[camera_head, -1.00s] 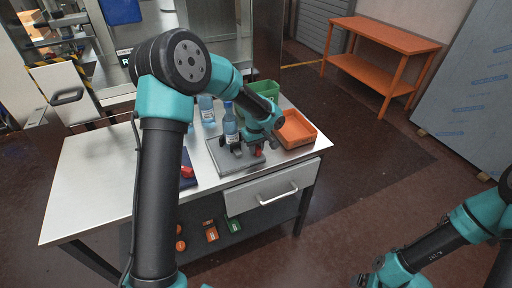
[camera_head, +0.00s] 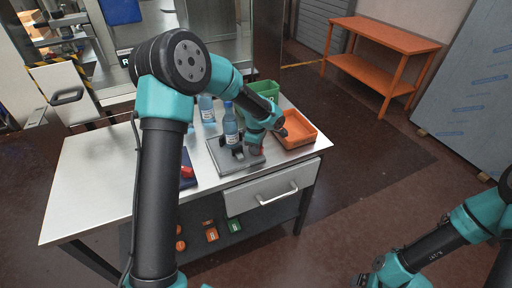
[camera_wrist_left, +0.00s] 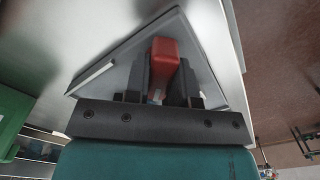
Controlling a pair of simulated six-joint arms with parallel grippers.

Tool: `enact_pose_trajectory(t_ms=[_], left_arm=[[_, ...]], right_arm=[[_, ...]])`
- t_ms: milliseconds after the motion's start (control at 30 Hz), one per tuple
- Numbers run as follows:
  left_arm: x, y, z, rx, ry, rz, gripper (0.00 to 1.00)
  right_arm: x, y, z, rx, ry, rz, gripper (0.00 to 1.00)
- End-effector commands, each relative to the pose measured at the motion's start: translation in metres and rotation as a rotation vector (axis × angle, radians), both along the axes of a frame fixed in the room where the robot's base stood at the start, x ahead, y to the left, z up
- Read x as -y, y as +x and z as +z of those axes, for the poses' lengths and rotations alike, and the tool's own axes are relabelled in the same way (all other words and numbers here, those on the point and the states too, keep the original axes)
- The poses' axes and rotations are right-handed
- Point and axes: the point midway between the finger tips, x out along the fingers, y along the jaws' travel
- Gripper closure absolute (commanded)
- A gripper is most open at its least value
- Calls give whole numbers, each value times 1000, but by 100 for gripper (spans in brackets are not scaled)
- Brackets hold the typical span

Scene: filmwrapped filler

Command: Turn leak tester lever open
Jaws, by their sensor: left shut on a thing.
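The leak tester is a grey plate with a dark fixture (camera_head: 216,152) on the workbench, and a blue-capped bottle (camera_head: 230,126) stands upright in it. Its red lever (camera_wrist_left: 164,54) sits between the two dark fingers of my left gripper (camera_wrist_left: 162,84) in the left wrist view. The fingers are shut on the lever. In the head view my left gripper (camera_head: 259,143) is at the right side of the tester and hides most of the lever. My right gripper (camera_head: 364,280) is low at the bottom edge, away from the bench, and its jaws are unclear.
An orange tray (camera_head: 313,137) stands just right of the tester, with a green bin (camera_head: 264,87) behind. Another bottle (camera_head: 207,112) stands behind the tester. A blue mat (camera_head: 187,157) with a red item lies to its left. The bench's left part is clear.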

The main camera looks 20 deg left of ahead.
Motion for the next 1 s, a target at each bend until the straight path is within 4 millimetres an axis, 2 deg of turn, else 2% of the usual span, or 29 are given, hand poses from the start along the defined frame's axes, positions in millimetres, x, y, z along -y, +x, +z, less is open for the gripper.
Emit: enact_pose_trajectory(t_ms=[467,500,700,733,1000], left_arm=[[0,0,1,1,0,19,100],[0,0,1,1,0,18,73],[0,0,0,1,0,17,54],[0,0,0,1,0,17,51],[0,0,1,1,0,17,51]], right_arm=[[0,0,0,0,0,0,8],[0,0,0,0,0,0,8],[0,0,0,0,0,0,8],[0,0,0,0,0,0,8],[0,0,0,0,0,0,8]])
